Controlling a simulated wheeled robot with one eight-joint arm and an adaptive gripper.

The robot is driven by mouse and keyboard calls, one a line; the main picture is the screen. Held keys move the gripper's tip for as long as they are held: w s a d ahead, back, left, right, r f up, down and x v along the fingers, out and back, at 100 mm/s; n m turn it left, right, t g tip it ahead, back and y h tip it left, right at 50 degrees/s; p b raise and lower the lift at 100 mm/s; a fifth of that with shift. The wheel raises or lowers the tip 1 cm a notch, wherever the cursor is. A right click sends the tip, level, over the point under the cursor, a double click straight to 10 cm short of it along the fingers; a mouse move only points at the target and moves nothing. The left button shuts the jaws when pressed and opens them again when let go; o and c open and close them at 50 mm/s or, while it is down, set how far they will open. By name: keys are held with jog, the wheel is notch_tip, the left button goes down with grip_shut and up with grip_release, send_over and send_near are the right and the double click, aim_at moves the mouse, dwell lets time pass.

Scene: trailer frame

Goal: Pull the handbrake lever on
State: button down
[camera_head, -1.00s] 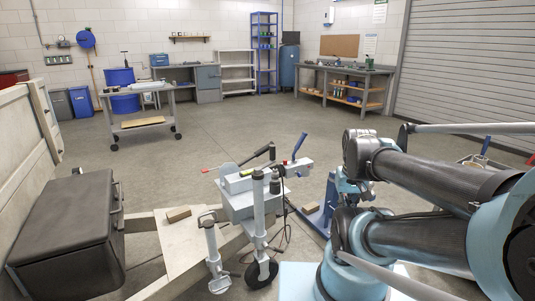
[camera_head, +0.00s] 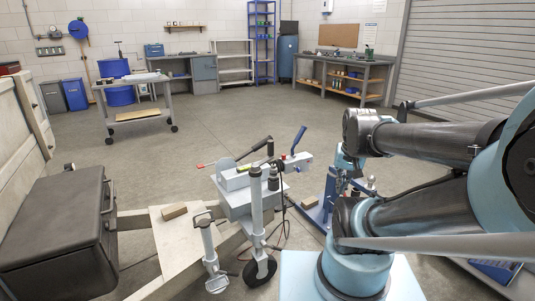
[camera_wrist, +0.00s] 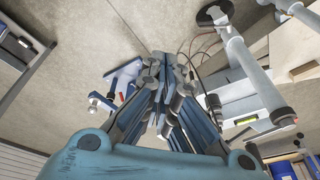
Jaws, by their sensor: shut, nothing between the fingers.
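A jockey wheel post (camera_head: 257,215) and a second post (camera_head: 209,250) stand before the coupling. A black box (camera_head: 65,235) sits on the trailer frame at left. A blue floor stand (camera_head: 322,210) is right of the coupling. Open floor lies behind.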

jog(key=w+a+m+t+y, duration=0.1)
jog(key=w+a+m, duration=0.25)
jog(key=w, duration=0.65)
jog(key=w+a+m+t, duration=0.25)
jog(key=w+m, duration=0.25)
jog(key=w, duration=0.6)
jog(key=w+a+m+t+y, duration=0.1)
jog(key=w+a+m, duration=0.3)
jog(key=w, duration=0.6)
jog(key=w+a+f+m+t, duration=0.1)
jog(key=w+a+f+m, duration=0.3)
jog(key=w+f, duration=0.1)
jog(key=w+a+f+m+t+y, duration=0.1)
jog(key=w+a+f+m, duration=0.2)
jog(key=w+a+f, duration=0.2)
jog(key=w+a+f+m+t+y, duration=0.1)
jog(key=w+a+f+m, duration=0.3)
jog(key=w, duration=0.4)
jog(key=shift+w+a+f+m+t, duration=0.1)
jog(key=shift+a+f+m+t, duration=0.25)
jog(key=shift+f, duration=0.05)
jog(key=shift+w+a+f+m, duration=0.3)
jog(key=shift+f, duration=0.2)
jog(key=w+a, duration=0.4)
jog(key=w, duration=0.3)
jog(key=shift+w+a+f, duration=0.35)
jog(key=shift+a+f, duration=0.05)
